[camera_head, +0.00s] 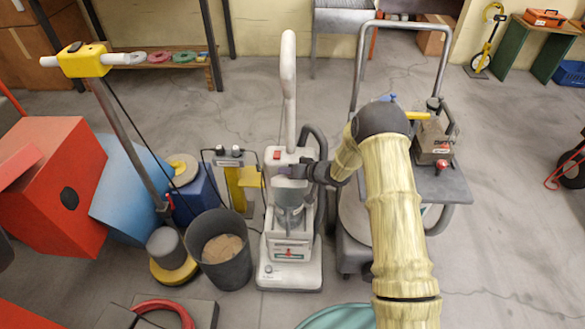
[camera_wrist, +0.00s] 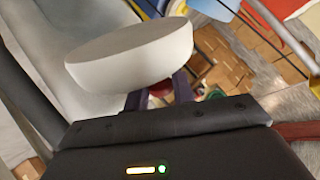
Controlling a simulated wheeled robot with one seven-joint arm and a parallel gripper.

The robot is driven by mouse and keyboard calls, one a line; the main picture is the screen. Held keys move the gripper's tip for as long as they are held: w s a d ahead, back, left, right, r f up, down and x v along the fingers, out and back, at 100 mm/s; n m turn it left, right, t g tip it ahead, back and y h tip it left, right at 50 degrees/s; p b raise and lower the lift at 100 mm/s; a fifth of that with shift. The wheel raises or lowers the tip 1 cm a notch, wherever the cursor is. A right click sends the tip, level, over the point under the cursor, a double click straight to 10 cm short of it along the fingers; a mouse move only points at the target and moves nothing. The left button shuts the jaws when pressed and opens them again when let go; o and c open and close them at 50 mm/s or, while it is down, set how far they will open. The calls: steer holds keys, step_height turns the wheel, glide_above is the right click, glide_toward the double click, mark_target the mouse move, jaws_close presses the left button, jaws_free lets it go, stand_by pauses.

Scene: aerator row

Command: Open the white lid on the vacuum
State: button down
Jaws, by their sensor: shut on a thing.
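The white and grey upright vacuum (camera_head: 291,250) stands on the floor at the middle of the head view, with a clear grey canister (camera_head: 290,207) in its front. My gripper (camera_head: 297,172) reaches in from the right at the top of the canister. In the wrist view the white lid (camera_wrist: 130,55) is a large rounded piece right before my gripper (camera_wrist: 155,98). The fingers are shut on the lid; it hides their tips and the exact contact. The lid looks tilted in this view; whether it is raised off the canister I cannot tell.
A dark bin (camera_head: 222,270) stands close left of the vacuum, beside a yellow floor machine (camera_head: 173,268). A metal cart (camera_head: 440,187) with a tall handle is close on the right, partly behind my arm. Open floor (camera_head: 510,210) lies farther right.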

stand_by(0.3)
steer(key=c, duration=1.2)
jaws_free()
steer(key=p+v, duration=0.2)
steer(key=v, duration=1.5)
steer(key=shift+s+d, duration=0.1)
steer(key=shift+d, duration=0.05)
steer(key=shift+c, duration=0.3)
